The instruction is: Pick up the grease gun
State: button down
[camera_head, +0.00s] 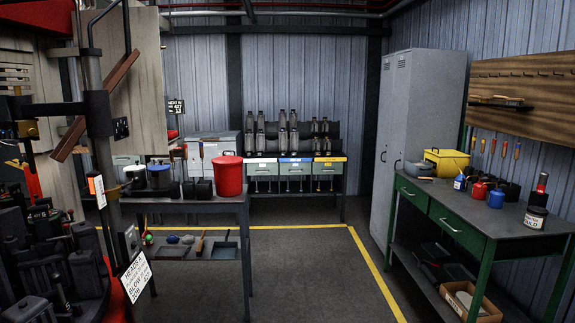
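I cannot pick out a grease gun with certainty. A small upright red and black item (541,186) stands on the right workbench (510,224), just behind a labelled tin (535,217); it is too small to tell what it is. My gripper is not in view.
A dark table (190,206) at left centre bears a red bucket (228,176) and tubs. Red and blue cans and a yellow container (447,162) stand on the right workbench. A grey locker (412,135) is behind it. Machinery fills the left. The middle floor (310,280) is clear.

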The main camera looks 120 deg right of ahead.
aim_at(544, 177)
jog(key=z, duration=5)
jog(key=i, duration=2)
jog(key=z, duration=0.85)
